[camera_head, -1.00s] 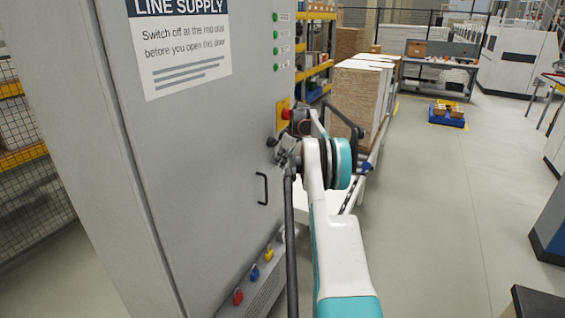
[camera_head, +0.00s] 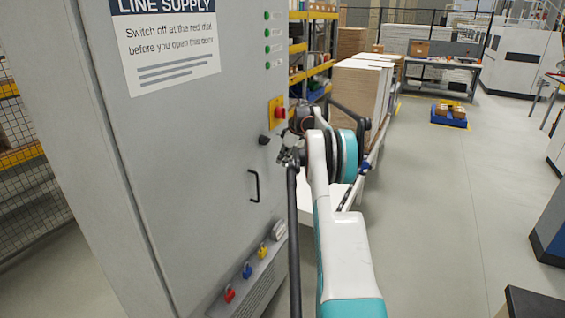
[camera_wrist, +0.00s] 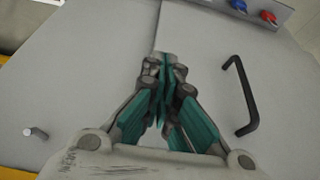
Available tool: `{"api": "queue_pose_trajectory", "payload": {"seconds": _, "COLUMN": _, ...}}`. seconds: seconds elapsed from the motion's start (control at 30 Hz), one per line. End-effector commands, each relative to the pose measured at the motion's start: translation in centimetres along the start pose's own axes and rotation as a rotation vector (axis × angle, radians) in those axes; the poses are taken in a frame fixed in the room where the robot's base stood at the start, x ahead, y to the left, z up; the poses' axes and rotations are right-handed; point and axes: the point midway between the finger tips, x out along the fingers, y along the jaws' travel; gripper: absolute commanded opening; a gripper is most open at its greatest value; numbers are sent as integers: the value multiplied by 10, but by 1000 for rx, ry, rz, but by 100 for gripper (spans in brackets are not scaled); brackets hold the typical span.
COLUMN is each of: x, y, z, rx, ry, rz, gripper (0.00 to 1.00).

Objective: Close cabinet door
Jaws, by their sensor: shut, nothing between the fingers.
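The tall grey cabinet (camera_head: 205,140) stands at the left in the head view, with a "LINE SUPPLY" sign on its front. A black bar handle (camera_head: 254,186) sits low near the front's right edge; it also shows in the wrist view (camera_wrist: 236,95), right of my gripper. My gripper (camera_head: 286,157) is shut and empty at the right edge of the front, above the handle. In the wrist view my gripper (camera_wrist: 163,62) points at a seam between two grey panels. I cannot tell whether the fingertips touch, or how far the door stands open.
A yellow plate with a red dial (camera_head: 280,112) is above my gripper. A ledge with coloured plugs (camera_head: 246,271) juts out below the handle. Stacked boards (camera_head: 355,105) stand beyond my arm.

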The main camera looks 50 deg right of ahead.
Motion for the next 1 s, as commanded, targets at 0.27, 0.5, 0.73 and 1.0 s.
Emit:
{"api": "queue_pose_trajectory", "payload": {"seconds": 0.27, "x": -52, "y": 0, "z": 1, "rx": 2, "ry": -2, "rz": 0, "gripper": 0}}
{"api": "queue_pose_trajectory", "payload": {"seconds": 0.5, "x": -85, "y": 0, "z": 2, "rx": 2, "ry": -2, "rz": 0, "gripper": 0}}
{"api": "queue_pose_trajectory", "payload": {"seconds": 0.73, "x": -93, "y": 0, "z": 2, "rx": 1, "ry": -3, "rz": -1, "gripper": 0}}
{"api": "queue_pose_trajectory", "payload": {"seconds": 1.0, "x": -96, "y": -8, "z": -8, "rx": -4, "ry": -6, "rz": 7, "gripper": 0}}
